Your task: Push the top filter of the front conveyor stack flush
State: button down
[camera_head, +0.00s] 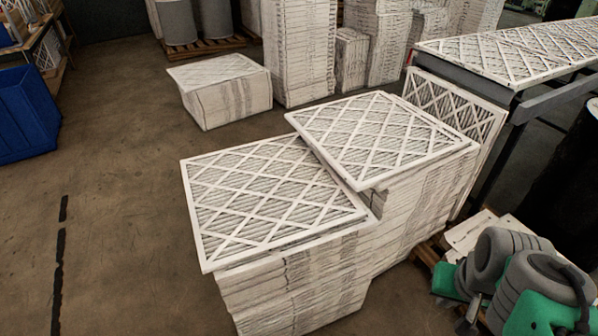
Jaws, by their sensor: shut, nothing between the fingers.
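Two adjoining stacks of white-framed pleated filters stand in the middle of the head view. The top filter of the nearer stack (275,195) lies flat, and its left edge sticks out a little past the filters below (295,290). The top filter of the stack behind it (380,135) sits higher, and its left edge overhangs the filters below (425,205) toward the nearer stack. I cannot tell which of the two the task means. Grey and green links of my arm (515,265) are at the lower right, apart from the stacks. My gripper cannot be made out.
A dark-framed conveyor (530,100) carries filters (520,52) at the upper right. A filter (455,112) leans upright beside the rear stack. A low stack (225,95) and taller stacks (300,50) stand behind. A blue bin (25,115) is at left. The left floor is clear.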

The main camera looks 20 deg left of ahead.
aim_at(245, 202)
jog(key=u, duration=0.2)
jog(key=i, duration=0.65)
jog(key=u, duration=0.9)
jog(key=i, duration=0.4)
jog(key=u, duration=0.5)
